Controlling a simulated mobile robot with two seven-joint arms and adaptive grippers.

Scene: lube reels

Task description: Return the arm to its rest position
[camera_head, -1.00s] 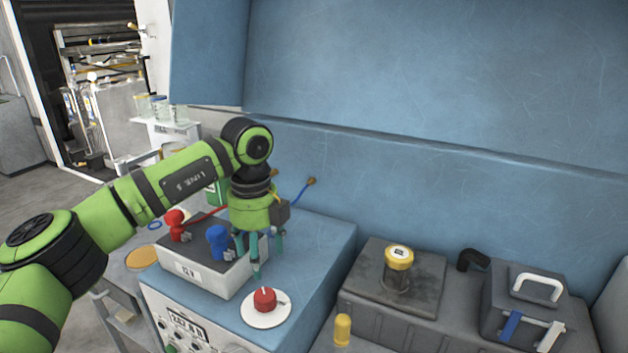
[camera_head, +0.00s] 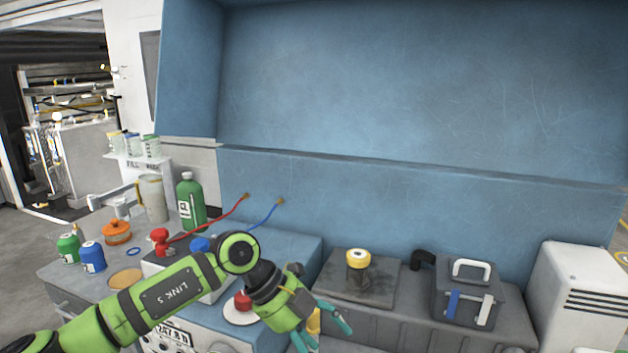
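My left arm comes in from the left, and its gripper (camera_head: 322,335) hangs in front of the blue cabinet's right front corner. Its teal fingers are spread apart with nothing seen between them, though the lower finger is partly cut off by the frame's bottom edge. The gripper is clear of the battery box (camera_head: 160,272), the red clamp (camera_head: 160,241) and the blue clamp (camera_head: 201,244). My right gripper is not in view.
A green bottle (camera_head: 190,202), a pitcher (camera_head: 153,198) and small jars stand at the left. A yellow-capped container (camera_head: 358,259) and a grey toolbox (camera_head: 466,290) are on the right bench. Red and blue cables run to the back wall. A white unit (camera_head: 583,297) stands far right.

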